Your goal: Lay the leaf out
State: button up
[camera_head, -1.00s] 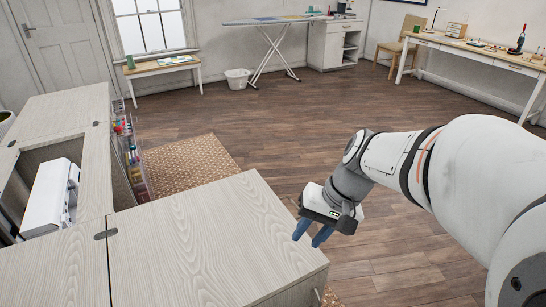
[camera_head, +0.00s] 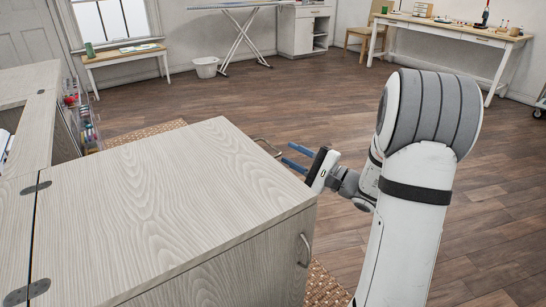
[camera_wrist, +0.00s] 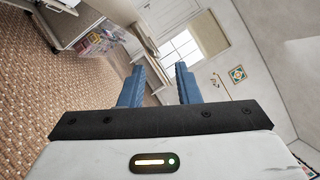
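The sewing cabinet's large pale wood-grain top panel (camera_head: 170,200) lies flat in the head view, with dark hinges (camera_head: 36,188) along its left side. I cannot tell from these frames whether this panel is the leaf.
A second handle (camera_head: 305,250) is on the cabinet's near right face. A patterned rug (camera_head: 145,133) lies beyond the cabinet. Open wooden floor (camera_head: 330,100) spreads behind and right. A worktable (camera_head: 450,30), ironing board (camera_head: 240,6) and white bin (camera_head: 206,67) stand along the walls.

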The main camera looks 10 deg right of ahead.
aim_at(272, 146)
jog(key=shift+m+t+h, duration=0.3)
jog(key=shift+m+t, duration=0.2)
jog(key=shift+m, duration=0.2)
jog(key=x, duration=0.2)
jog(key=b+x, duration=0.1)
jog(key=x, duration=0.5)
jog(key=shift+a+f+b, duration=0.15)
jog(key=shift+f+b, duration=0.25)
jog(key=shift+c, duration=0.3)
grip_shut()
